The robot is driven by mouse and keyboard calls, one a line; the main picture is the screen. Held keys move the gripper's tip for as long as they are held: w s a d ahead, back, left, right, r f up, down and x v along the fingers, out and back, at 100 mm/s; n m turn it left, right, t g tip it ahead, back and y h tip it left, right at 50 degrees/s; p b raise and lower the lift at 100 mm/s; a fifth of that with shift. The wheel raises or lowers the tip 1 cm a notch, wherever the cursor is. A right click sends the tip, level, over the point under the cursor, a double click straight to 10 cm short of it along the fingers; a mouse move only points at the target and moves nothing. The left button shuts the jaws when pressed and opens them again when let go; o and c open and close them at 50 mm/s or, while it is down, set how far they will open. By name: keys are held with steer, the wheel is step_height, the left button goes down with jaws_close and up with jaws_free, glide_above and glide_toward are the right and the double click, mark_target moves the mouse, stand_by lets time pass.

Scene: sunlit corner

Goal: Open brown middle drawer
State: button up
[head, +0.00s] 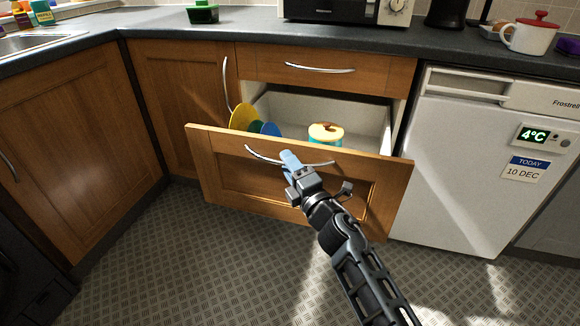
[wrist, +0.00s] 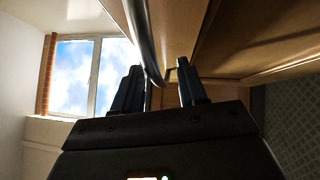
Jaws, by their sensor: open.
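The brown middle drawer (head: 230,165) stands pulled well out below the closed top drawer (head: 300,65). Its curved metal handle (head: 262,157) runs across the upper front. My gripper (head: 290,158) is at the middle of that handle, in front of the drawer face. In the wrist view my gripper (wrist: 158,85) has its fingers apart, and the handle (wrist: 143,40) passes up between or just beyond them; I cannot tell whether they touch it. Inside the drawer are a yellow plate (head: 242,116), a blue plate (head: 270,129) and a round yellow-topped container (head: 326,133).
A white fridge (head: 460,160) stands right of the drawer. Brown cupboard doors (head: 80,130) are on the left. The dark worktop (head: 240,25) above holds a microwave (head: 340,10) and a white mug with a red lid (head: 530,36). The patterned floor (head: 200,270) in front is clear.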

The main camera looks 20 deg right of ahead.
steer(key=p+v, duration=0.1)
steer(key=v, duration=0.6)
steer(key=shift+s+p, duration=0.3)
steer(key=shift+s, duration=0.1)
steer(key=s+a+f+m+g+h, duration=0.15)
steer(key=s+m, duration=0.25)
steer(key=s, duration=0.6)
steer(key=s+f+m+t, duration=0.1)
steer(key=s+f+m, duration=0.25)
steer(key=s, duration=0.55)
steer(key=s+d+r+m+g+h, duration=0.15)
steer(key=s+m, duration=0.25)
steer(key=s, duration=0.6)
steer(key=s+r+m+g, duration=0.1)
steer(key=s+r+m, duration=0.3)
steer(key=s, duration=0.6)
steer(key=s+d+r+m+g, duration=0.1)
steer(key=s+r+m+g, duration=0.1)
steer(key=s+r+m, duration=0.5)
step_height(320, 180, up, 14)
steer(key=s+n+p, duration=0.1)
steer(key=p, duration=1.4)
